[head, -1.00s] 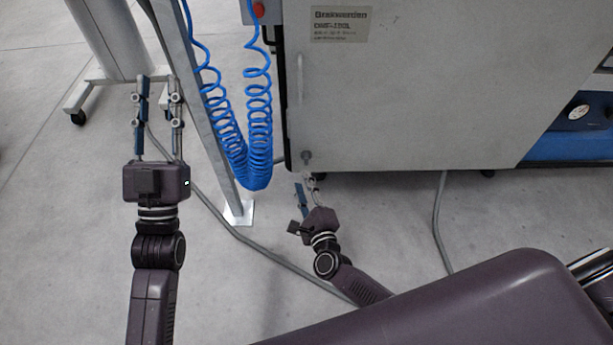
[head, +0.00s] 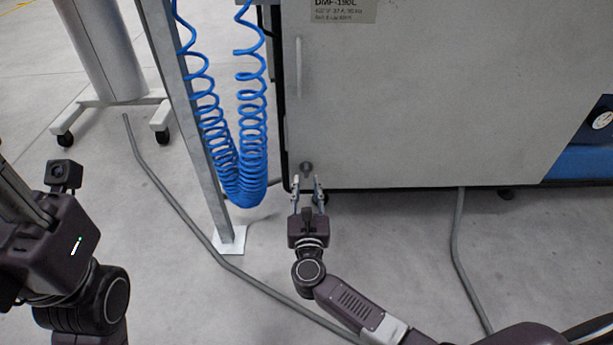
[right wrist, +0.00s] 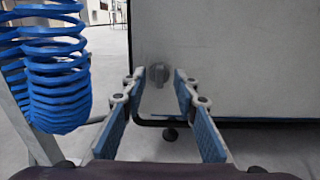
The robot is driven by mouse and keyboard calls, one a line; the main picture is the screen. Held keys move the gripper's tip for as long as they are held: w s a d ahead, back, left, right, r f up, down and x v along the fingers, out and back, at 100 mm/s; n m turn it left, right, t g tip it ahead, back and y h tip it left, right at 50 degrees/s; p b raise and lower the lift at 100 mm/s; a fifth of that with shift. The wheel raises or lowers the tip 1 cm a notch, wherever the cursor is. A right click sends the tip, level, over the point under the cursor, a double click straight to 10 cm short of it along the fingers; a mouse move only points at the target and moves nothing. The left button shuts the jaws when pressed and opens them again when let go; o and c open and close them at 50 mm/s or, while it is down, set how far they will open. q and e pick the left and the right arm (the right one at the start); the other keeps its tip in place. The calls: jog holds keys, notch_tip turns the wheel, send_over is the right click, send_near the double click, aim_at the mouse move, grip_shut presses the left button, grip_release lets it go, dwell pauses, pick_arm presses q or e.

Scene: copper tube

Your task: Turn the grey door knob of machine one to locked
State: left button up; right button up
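The grey door knob (head: 306,167) sits low on the left side of the machine's pale door (head: 400,100). In the right wrist view the knob (right wrist: 158,73) shows between and beyond my fingertips, with its grip bar about upright. My right gripper (head: 308,184) is open and empty, just in front of and below the knob in the head view. Its two blue-padded fingers (right wrist: 156,80) stand on either side of the knob in the picture, and I cannot tell that they touch it. My left gripper (head: 35,215) is at the left edge, with its fingertips out of view.
Blue coiled hoses (head: 240,150) hang left of the door beside a grey metal post (head: 190,100). A wheeled stand (head: 110,60) is at the back left. Grey conduits (head: 190,220) run along the floor. The door has a vertical handle (head: 299,65).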

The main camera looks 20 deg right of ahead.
aim_at(307, 170)
jog(key=shift+b+x, duration=0.8)
jog(key=shift+x, duration=1.85)
jog(key=shift+c, duration=0.6)
grip_shut()
